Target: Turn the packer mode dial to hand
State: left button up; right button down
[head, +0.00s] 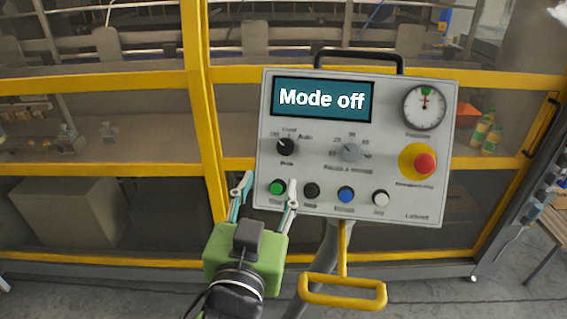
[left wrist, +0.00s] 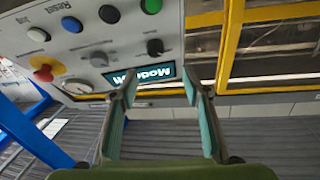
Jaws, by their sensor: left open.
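The packer control panel (head: 310,175) is a light grey box, and its screen (head: 321,99) reads "Mode off". The mode dial (head: 285,147) is a black knob at the panel's left, below the screen, its pointer turned to the upper left. It also shows in the left wrist view (left wrist: 155,47). My left gripper (head: 268,185) is open and empty, below the dial at the panel's lower left, near the green button (head: 277,187). In the left wrist view the fingers (left wrist: 160,92) are spread apart with nothing between them. My right gripper is not in view.
A second grey knob (head: 350,152), a red stop button (head: 425,163) and a row of buttons, including blue (head: 346,194) and white (head: 380,198), sit near the dial. A yellow handle (head: 343,293) sticks out below. The yellow-framed packer (head: 205,100) stands behind the panel.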

aim_at(285, 147)
pick_arm(q)
jog(key=w+b, duration=0.2)
jog(key=w, duration=0.1)
jog(key=w+d+b, duration=0.1)
jog(key=w+b, duration=0.1)
jog(key=w, duration=0.2)
jog(key=w+d+b, duration=0.1)
jog(key=w+b, duration=0.1)
jog(key=w, duration=0.1)
jog(key=shift+w+d, duration=0.15)
jog(key=shift+d, duration=0.1)
jog(key=shift+w+d+h, duration=0.15)
jog(key=shift+w+h, duration=0.15)
jog(key=shift+w, duration=0.4)
jog(key=c, duration=1.1)
